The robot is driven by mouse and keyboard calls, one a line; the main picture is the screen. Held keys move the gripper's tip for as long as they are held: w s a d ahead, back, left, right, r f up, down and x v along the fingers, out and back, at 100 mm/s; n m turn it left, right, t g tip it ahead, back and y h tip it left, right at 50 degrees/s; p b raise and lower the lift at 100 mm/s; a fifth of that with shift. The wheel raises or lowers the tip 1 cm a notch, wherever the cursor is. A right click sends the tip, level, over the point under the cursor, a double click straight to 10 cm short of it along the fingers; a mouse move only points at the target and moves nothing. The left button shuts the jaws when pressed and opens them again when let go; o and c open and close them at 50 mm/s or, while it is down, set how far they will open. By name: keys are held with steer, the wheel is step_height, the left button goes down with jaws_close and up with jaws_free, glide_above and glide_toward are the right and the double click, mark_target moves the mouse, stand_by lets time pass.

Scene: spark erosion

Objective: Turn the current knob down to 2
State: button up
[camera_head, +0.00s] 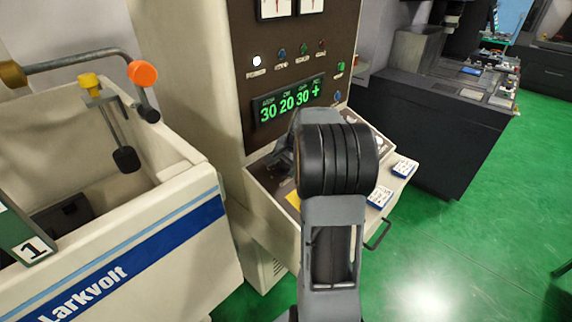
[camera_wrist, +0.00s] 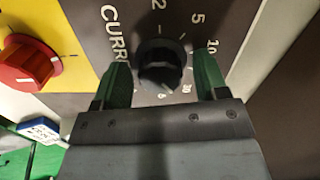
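The current knob (camera_wrist: 162,66) is black and round, on a dark panel in the wrist view. Lettering beginning "CURR" runs beside it, and marks including 2, 5 and 10 ring it. My gripper (camera_wrist: 160,62) is open, with one green finger on each side of the knob and a visible gap at each side. I cannot tell whether the fingertips reach past its face. In the head view my arm hides the gripper and the knob. The green display (camera_head: 288,102) reads 30, 20, 30 and a plus sign.
A red knob (camera_wrist: 28,66) on a yellow plate sits left of the current knob. A blue-and-white box (camera_wrist: 40,130) is below it. In the head view, small boxes (camera_head: 380,196) lie on the console edge, and a cream tank (camera_head: 130,240) stands left. Green floor is open at right.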

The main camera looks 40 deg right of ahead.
steer(key=c, duration=0.9)
